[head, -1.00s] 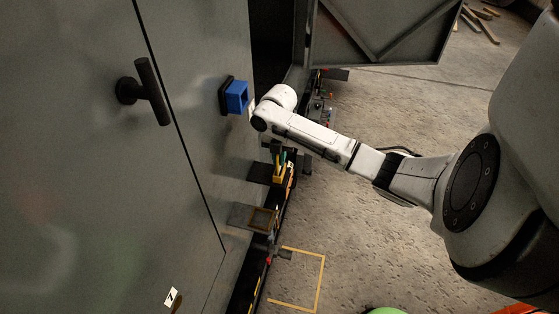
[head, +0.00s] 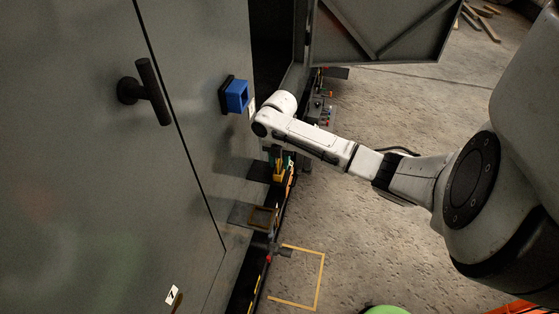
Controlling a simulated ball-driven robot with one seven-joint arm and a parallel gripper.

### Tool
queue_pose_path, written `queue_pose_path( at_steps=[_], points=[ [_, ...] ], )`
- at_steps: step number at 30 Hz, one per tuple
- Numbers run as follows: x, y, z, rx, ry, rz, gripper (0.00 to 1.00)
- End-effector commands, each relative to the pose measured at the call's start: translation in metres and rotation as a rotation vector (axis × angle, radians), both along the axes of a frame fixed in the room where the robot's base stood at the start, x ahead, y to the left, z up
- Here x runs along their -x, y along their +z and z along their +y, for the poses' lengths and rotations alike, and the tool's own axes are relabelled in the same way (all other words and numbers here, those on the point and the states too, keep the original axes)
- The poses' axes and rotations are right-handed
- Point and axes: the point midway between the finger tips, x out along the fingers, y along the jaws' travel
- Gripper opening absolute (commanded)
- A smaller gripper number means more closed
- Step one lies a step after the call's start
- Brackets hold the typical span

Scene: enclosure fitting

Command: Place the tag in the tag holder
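A blue open-fronted box on a black backing (head: 236,96) is fixed to the grey enclosure wall. It may be the tag holder, but I cannot tell for sure. A small white piece (head: 251,107) shows between the box and the end of my arm; whether it is the tag and whether it is held is unclear. A small white tag-like plate with a dark mark (head: 172,294) is low on the grey door. My gripper's fingers are hidden behind my wrist, which is just right of and slightly below the blue box.
A black door handle (head: 147,91) sticks out at left. An open braced door panel (head: 385,25) stands at the top. Below my wrist are a yellow tool holder (head: 279,168) and a brown-framed ledge (head: 262,217). Concrete floor with a yellow outline (head: 321,280) lies at right.

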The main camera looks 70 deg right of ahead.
Motion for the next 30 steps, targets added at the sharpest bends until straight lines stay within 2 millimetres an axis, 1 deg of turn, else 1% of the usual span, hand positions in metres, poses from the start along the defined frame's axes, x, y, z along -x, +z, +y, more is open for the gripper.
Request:
queue_pose_path(
  at_steps=[5,7,11,15,21,25,30],
  points=[
    [0.000,0.005,0.000,0.001,0.000,-0.001,0.37],
    [-0.001,0.012,0.000,0.001,0.001,-0.003,0.37],
    [-0.001,0.035,0.000,0.002,0.001,-0.004,0.37],
    [-0.001,0.065,-0.001,0.003,0.002,-0.004,0.37],
    [-0.001,0.101,0.000,0.002,0.002,-0.003,0.37],
    [-0.001,0.115,0.000,0.002,0.001,-0.001,0.37],
    [0.000,0.123,0.000,0.000,-0.001,-0.001,0.37]
  ],
)
